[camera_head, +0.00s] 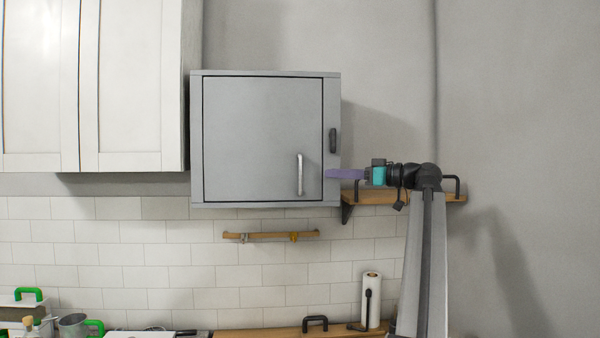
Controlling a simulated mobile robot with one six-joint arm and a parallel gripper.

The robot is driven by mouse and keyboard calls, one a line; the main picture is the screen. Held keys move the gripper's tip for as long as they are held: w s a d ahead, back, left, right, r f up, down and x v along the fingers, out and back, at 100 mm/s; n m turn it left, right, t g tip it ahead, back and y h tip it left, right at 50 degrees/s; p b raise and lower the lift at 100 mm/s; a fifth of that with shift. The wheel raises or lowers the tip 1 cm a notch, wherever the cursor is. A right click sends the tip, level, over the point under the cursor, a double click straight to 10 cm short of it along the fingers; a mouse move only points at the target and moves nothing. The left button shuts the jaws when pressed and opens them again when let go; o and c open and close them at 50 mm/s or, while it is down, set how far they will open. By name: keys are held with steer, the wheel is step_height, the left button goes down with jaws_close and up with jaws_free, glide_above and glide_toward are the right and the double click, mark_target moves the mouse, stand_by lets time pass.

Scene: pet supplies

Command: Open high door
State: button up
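A grey wall cabinet (197,140) hangs at the centre of the head view. Its single door (250,135) is shut, with a vertical silver handle (300,174) near its lower right. A dark latch-like piece (333,140) sits on the frame to the right of the door. My gripper (330,174) has purple fingers and points left, beside the cabinet's lower right edge, to the right of the handle and apart from it. The fingers overlap in this view, so the gap between them is hidden. Nothing held shows.
A wooden shelf (385,199) with dark brackets is behind my arm. White cupboards (130,85) are at the upper left. A rail (270,236) with hooks is below the cabinet. A paper roll (372,300) stands on the counter (260,333). The wall left of the gripper holds the cabinet.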

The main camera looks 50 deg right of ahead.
mark_target(302, 172)
steer(key=p+x, duration=0.5)
steer(key=x, duration=0.7)
steer(key=shift+w+a, duration=0.1)
steer(key=shift+w, duration=0.1)
jaws_close()
steer(key=shift+s+a, duration=0.1)
steer(key=shift+s, duration=0.05)
